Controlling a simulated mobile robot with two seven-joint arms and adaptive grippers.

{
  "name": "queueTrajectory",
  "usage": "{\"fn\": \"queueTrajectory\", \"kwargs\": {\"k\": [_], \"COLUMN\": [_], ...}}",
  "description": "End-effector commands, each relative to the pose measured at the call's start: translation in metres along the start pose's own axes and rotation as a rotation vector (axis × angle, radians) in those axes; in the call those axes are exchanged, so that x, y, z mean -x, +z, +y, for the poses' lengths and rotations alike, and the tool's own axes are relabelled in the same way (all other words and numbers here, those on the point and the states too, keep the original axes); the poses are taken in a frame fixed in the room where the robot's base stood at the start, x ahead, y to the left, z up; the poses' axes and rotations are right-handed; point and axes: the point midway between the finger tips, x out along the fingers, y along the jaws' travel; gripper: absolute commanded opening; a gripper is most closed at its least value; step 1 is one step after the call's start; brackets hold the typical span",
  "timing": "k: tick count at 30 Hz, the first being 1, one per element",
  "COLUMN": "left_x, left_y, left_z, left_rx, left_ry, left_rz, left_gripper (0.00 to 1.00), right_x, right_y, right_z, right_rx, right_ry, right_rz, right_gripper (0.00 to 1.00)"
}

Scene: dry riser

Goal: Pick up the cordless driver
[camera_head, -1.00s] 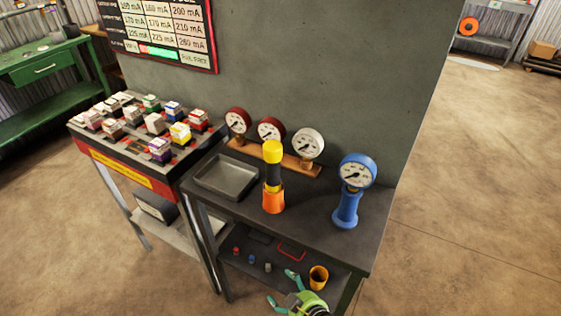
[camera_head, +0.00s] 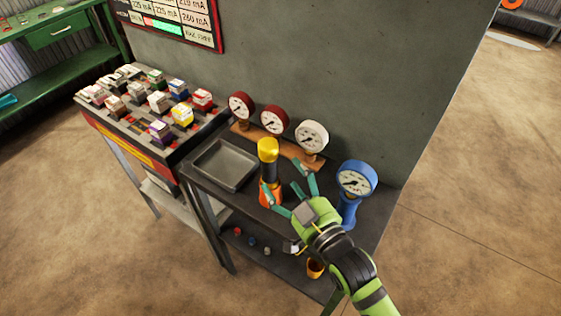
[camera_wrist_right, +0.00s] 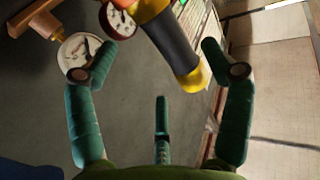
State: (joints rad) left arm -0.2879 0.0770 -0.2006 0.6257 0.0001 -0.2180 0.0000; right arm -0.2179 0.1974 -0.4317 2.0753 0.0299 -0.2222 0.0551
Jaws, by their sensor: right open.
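The cordless driver (camera_head: 270,172), with a yellow top, dark middle and orange base, stands upright on the dark table near the tray. My right gripper (camera_head: 288,187) reaches in from the lower right, its teal fingers spread just to the right of the driver and partly in front of its base. In the right wrist view the driver (camera_wrist_right: 172,45) appears tilted at the top, beyond the open fingers (camera_wrist_right: 160,72), with its orange end cut off. Nothing is held. My left gripper is not in view.
A blue gauge (camera_head: 355,182) stands close to the right of my gripper. Two red gauges and a white gauge (camera_head: 311,136) sit on a wooden base behind. An empty grey tray (camera_head: 225,165) lies left of the driver. A wall (camera_head: 330,60) rises behind the table.

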Motion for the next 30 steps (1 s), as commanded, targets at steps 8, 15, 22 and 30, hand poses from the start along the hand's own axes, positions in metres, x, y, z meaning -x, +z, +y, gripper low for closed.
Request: {"fn": "queueTrajectory", "kwargs": {"k": [8, 15, 22, 30], "left_x": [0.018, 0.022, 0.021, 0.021], "left_y": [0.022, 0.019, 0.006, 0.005], "left_z": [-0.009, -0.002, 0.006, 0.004], "left_rx": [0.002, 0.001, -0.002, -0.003], "left_ry": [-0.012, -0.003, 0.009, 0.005], "left_rz": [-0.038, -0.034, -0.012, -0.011], "left_gripper": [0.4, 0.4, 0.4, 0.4], "right_x": [-0.034, -0.057, -0.057, -0.057], "right_y": [0.001, 0.004, 0.005, 0.005], "right_z": [-0.001, -0.001, -0.001, -0.001], "right_rx": [0.0, 0.001, 0.001, 0.001], "right_ry": [0.001, 0.0, 0.0, 0.0], "right_rz": [0.001, 0.0, 0.0, -0.001], "right_gripper": [0.81, 0.81, 0.81, 0.13]}}
